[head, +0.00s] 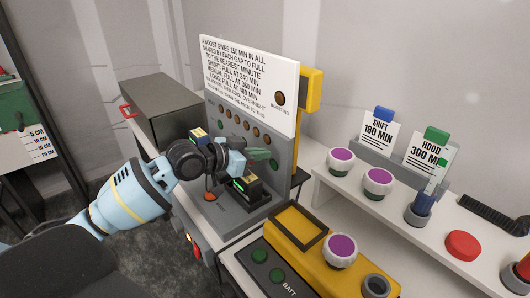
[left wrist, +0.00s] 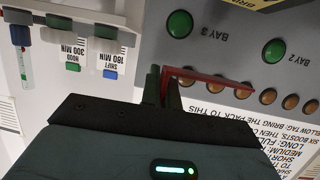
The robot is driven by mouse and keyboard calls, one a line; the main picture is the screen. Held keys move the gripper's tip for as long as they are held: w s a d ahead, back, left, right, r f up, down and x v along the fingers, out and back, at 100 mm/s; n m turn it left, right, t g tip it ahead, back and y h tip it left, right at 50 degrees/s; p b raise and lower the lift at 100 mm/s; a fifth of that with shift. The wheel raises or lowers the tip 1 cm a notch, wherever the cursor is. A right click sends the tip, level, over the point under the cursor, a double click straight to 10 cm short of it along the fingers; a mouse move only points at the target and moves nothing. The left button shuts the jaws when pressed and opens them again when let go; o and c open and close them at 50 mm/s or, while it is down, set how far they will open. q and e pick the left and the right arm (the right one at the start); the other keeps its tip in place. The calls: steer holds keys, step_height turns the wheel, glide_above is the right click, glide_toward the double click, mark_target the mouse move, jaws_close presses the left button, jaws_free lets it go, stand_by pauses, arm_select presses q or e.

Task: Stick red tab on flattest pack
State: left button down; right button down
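My left gripper (head: 262,158) reaches in from the left, in front of the grey charger panel (head: 283,150). In the left wrist view its fingers (left wrist: 165,88) are close together, with a thin, bent red tab (left wrist: 212,82) between them, reaching right across the panel. The tab cannot be made out in the head view. A black pack (head: 246,190) with a green-lit strip stands in a bay below the gripper. Another pack (head: 198,134) shows partly behind my wrist. Charge levels are too small to read. My right gripper is not in view.
A white instruction board (head: 250,75) stands above the panel's amber lamps. A yellow unit (head: 290,222) with an empty recess is in front. On the right are purple-topped knobs (head: 342,160), SHIFT (head: 378,135) and HOOD (head: 428,155) cards, and a red button (head: 463,246).

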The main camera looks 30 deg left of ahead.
mark_target(259, 181)
arm_select(q)
steer(key=shift+s, duration=0.1)
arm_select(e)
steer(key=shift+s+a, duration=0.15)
